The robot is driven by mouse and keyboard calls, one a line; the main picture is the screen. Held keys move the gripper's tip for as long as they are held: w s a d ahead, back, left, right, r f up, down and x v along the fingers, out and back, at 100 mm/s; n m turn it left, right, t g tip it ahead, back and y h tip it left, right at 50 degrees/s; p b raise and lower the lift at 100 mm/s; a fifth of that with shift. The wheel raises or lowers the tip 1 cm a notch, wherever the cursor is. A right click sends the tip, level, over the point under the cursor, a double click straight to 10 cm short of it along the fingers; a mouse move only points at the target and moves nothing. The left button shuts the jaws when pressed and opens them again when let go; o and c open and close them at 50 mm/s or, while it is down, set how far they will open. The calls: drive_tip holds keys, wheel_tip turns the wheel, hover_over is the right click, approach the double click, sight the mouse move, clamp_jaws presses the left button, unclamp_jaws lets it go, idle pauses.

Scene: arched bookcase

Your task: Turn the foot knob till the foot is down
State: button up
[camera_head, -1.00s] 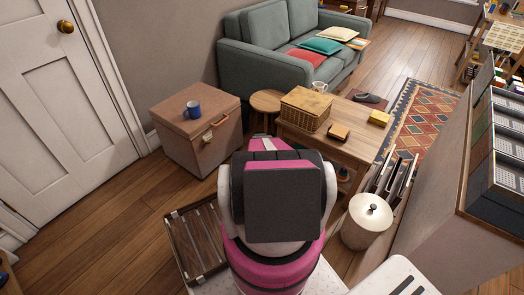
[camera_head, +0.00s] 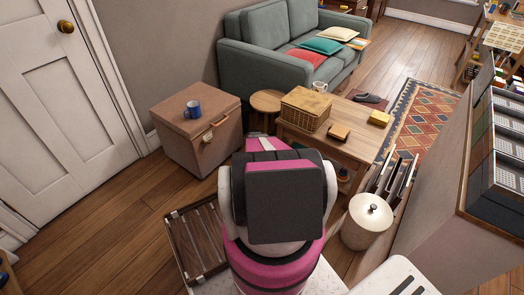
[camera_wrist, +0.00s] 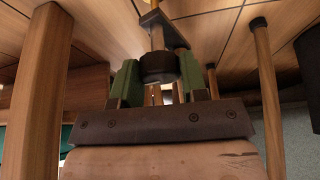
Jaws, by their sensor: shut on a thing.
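A dark round knob (camera_wrist: 159,67) sits on a thin upright rod in the wrist view, with a dark plate-like foot (camera_wrist: 160,19) beyond it near the floorboards. My gripper (camera_wrist: 160,85) has its two green fingers on either side of the knob and is shut on it. The wrist view looks inverted, with the floor at the top. I cannot tell whether the foot touches the floor. In the head view my arm blocks the sight of the gripper and the knob.
Wooden legs (camera_wrist: 266,85) and (camera_wrist: 38,95) stand close on both sides of my gripper. In the head view are a low wooden table (camera_head: 350,150) with a wicker basket (camera_head: 305,108), a round stool (camera_head: 266,101), a trunk (camera_head: 190,140) and a white lidded bin (camera_head: 366,222).

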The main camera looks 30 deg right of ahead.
drive_tip(key=shift+m+g, duration=0.6)
drive_tip(key=shift+m, duration=1.1)
drive_tip(key=o, duration=0.9)
drive_tip(key=v, duration=1)
drive_tip(key=shift+a+r, duration=0.25)
drive_tip(key=shift+r, duration=0.1)
drive_tip(key=shift+w, duration=0.15)
